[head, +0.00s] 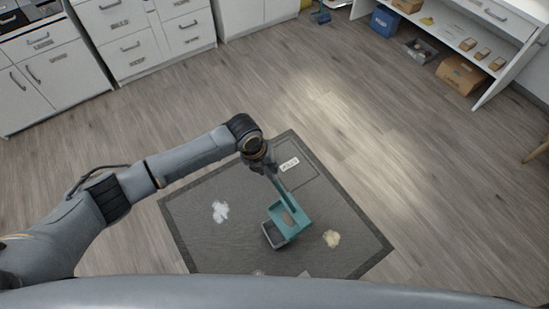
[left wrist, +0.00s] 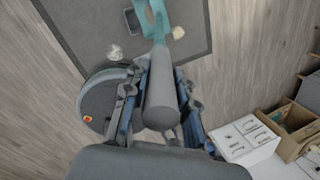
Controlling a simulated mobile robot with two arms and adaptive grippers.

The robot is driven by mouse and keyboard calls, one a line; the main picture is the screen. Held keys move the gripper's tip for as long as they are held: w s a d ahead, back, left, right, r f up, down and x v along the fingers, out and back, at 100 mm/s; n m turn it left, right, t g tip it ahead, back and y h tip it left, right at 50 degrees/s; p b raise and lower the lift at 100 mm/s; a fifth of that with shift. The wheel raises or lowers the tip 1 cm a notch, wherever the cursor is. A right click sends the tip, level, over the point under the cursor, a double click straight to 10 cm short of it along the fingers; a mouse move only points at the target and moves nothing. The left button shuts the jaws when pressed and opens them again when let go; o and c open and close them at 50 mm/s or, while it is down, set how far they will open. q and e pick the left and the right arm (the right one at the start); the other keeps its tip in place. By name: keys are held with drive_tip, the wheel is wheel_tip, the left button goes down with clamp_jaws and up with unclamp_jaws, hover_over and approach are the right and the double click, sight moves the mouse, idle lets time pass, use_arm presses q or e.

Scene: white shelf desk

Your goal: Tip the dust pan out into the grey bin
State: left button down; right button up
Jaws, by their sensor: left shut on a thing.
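The teal dust pan (head: 303,222) hangs from its long handle, above and beside the small grey bin (head: 272,238) on the dark mat (head: 345,245). A brownish patch shows in the pan. My left gripper (head: 268,168) is shut on the handle's far end. In the left wrist view my left gripper (left wrist: 160,100) closes around the handle's grey grip (left wrist: 162,85), and the teal pan (left wrist: 147,18) is partly cut off at the top. The bin (left wrist: 132,22) shows just left of it. I cannot tell how far the pan overlaps the bin. My right gripper is out of view.
A white pile (head: 220,211) and a yellowish pile (head: 331,239) lie on the mat. A white label (head: 289,164) is near its far edge. White cabinets (head: 130,45) stand at the back left, a shelf desk (head: 510,35) at the back right. The wood floor (head: 330,100) between is clear.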

use_arm(q)
drive_tip(key=s+a+f+t+h+p, duration=0.1)
drive_tip(key=s+a+p, duration=0.1)
drive_tip(key=s+a, duration=0.4)
drive_tip(key=shift+a+f+h, duration=0.25)
drive_tip(key=shift+a+h, duration=0.05)
drive_tip(key=shift+a, duration=0.95)
drive_tip(key=shift+d, duration=0.15)
drive_tip(key=shift+w+d, duration=0.1)
drive_tip(key=shift+d, duration=0.55)
drive_tip(key=shift+a, duration=0.15)
drive_tip(key=shift+t+h, duration=0.4)
drive_tip(key=shift+h, duration=0.1)
drive_tip(key=shift+s+a+f+b, duration=0.2)
drive_tip(key=shift+s+a, duration=0.3)
drive_tip(key=shift+a, duration=0.3)
drive_tip(key=shift+s+a+f+b, duration=0.25)
drive_tip(key=shift+s+a, duration=0.25)
drive_tip(key=shift+a, duration=0.35)
drive_tip(key=shift+s+a+f+b, duration=0.2)
drive_tip(key=shift+s+a, duration=0.3)
drive_tip(key=shift+a, duration=0.3)
